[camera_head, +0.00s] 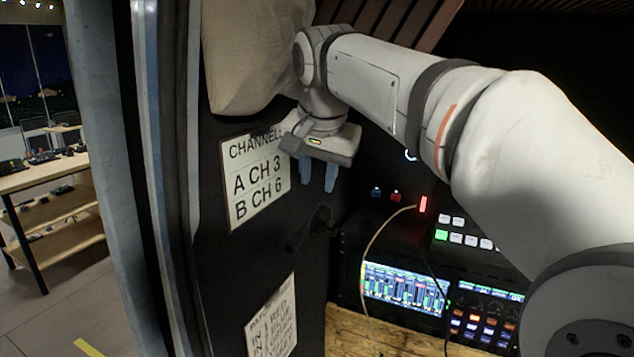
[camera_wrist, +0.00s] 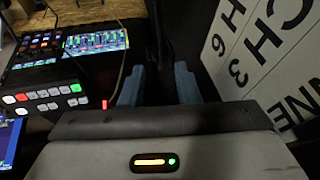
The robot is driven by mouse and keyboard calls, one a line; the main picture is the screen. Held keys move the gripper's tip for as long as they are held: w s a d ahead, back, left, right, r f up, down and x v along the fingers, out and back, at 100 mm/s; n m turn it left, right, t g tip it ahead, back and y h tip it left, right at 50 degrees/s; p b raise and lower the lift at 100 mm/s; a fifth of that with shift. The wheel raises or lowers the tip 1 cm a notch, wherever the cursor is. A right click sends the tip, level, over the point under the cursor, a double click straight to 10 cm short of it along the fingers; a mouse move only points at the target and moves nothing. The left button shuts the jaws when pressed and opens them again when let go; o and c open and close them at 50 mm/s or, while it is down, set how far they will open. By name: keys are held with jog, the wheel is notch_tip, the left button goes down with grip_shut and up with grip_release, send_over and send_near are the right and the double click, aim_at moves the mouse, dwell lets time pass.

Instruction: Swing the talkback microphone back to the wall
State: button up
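A thin dark shape, which looks like the talkback microphone (camera_head: 322,217) on its arm, stands against the dark wall just below my gripper. It is dim and its outline is hard to read. In the wrist view a dark upright bar, perhaps the same microphone (camera_wrist: 160,38), shows beyond the fingertips. My gripper (camera_head: 318,176) points down beside the wall, its two blue fingers apart with nothing seen between them. The fingers also show in the wrist view (camera_wrist: 159,80). I cannot tell whether they touch the microphone; they appear above it and apart.
A white channel sign (camera_head: 255,180) is on the wall left of my gripper, and a second sign (camera_head: 272,318) is lower. A mixer screen (camera_head: 405,288), a lit button panel (camera_head: 465,235) and a thin cable (camera_head: 375,240) are at the lower right. A wooden desk (camera_head: 385,340) lies below.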

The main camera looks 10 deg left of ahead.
jog(key=shift+c, duration=0.3)
jog(key=shift+s+d+f, duration=0.1)
jog(key=shift+d, duration=0.15)
jog(key=shift+c, duration=0.8)
jog(key=s+d+y+b, duration=0.1)
jog(key=d, duration=0.1)
jog(key=s+d+n+y+b, duration=0.1)
jog(key=s+d, duration=0.1)
jog(key=d, duration=0.1)
jog(key=s+d+f+t+y+b, duration=0.1)
jog(key=d, duration=0.1)
jog(key=shift+s+d+n+b, duration=0.3)
jog(key=shift+s+d, duration=0.05)
jog(key=shift+s, duration=0.05)
grip_shut()
jog(key=w+a+f+p, duration=0.2)
jog(key=w+a+f, duration=0.3)
jog(key=a+f, duration=0.2)
jog(key=shift+y+p, duration=0.35)
jog(key=shift+y, duration=0.05)
jog(key=shift+a+r, duration=0.1)
